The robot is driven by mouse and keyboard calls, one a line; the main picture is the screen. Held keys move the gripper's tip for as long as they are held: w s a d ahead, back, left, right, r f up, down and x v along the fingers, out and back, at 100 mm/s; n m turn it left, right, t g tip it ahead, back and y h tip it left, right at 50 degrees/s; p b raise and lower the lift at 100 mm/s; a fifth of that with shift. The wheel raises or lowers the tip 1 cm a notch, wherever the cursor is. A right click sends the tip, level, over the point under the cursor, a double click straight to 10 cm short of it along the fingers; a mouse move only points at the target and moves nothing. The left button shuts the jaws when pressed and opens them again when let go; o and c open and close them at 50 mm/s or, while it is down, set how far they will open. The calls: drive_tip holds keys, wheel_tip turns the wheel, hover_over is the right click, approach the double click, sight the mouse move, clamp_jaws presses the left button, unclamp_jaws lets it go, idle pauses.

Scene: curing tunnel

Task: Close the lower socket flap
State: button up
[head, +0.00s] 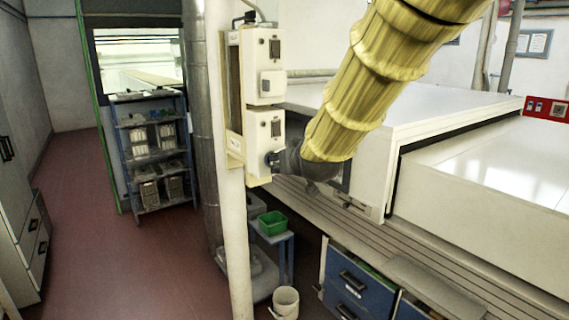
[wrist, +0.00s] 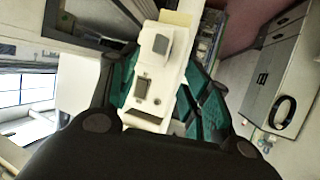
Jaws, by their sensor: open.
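The cream socket box (head: 234,90) is fixed on a pale post and has an upper and a lower unit. The lower socket unit (head: 262,133) has a small dark window; its flap is hidden behind my gripper (head: 279,160) in the head view. In the wrist view, which is roughly upside down, my gripper (wrist: 161,72) is open, with teal-padded fingers on either side of the box. The pale flap (wrist: 160,44) shows between them, its grey side visible. How far it stands out I cannot tell. Contact with the fingers is not clear.
The upper socket flap (head: 271,83) looks flat. A white machine housing (head: 365,110) stands close right of the box. A metal duct (head: 201,130) runs behind the post. Below are a small cart with a green bin (head: 273,223) and a bucket (head: 286,303). The floor at left is clear.

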drive_tip(key=shift+s+d+r, duration=0.1)
drive_tip(key=shift+s, duration=0.15)
drive_tip(key=shift+c, duration=0.2)
drive_tip(key=c, duration=0.4)
drive_tip(key=shift+s+f, duration=0.1)
drive_tip(key=shift+f, duration=0.2)
drive_tip(key=c, duration=0.3)
drive_tip(key=f+m+y, duration=0.1)
drive_tip(key=s+a+f+m, duration=0.1)
drive_tip(key=f, duration=0.1)
drive_tip(key=a+f+m+y, duration=0.1)
drive_tip(key=m, duration=0.1)
drive_tip(key=shift+s+a+f+y, duration=0.2)
drive_tip(key=shift+s+f+y, duration=0.1)
clamp_jaws()
drive_tip(key=s+d+m+t+h, duration=0.15)
drive_tip(key=d+m+t, duration=0.25)
drive_tip(key=d+m, duration=0.8)
drive_tip(key=w+a+m+p, duration=0.2)
drive_tip(key=w+a+p, duration=0.3)
drive_tip(key=w+a, duration=0.3)
drive_tip(key=shift+w+f+p, duration=0.15)
drive_tip(key=shift+w+p, duration=0.25)
drive_tip(key=shift+w, duration=1.1)
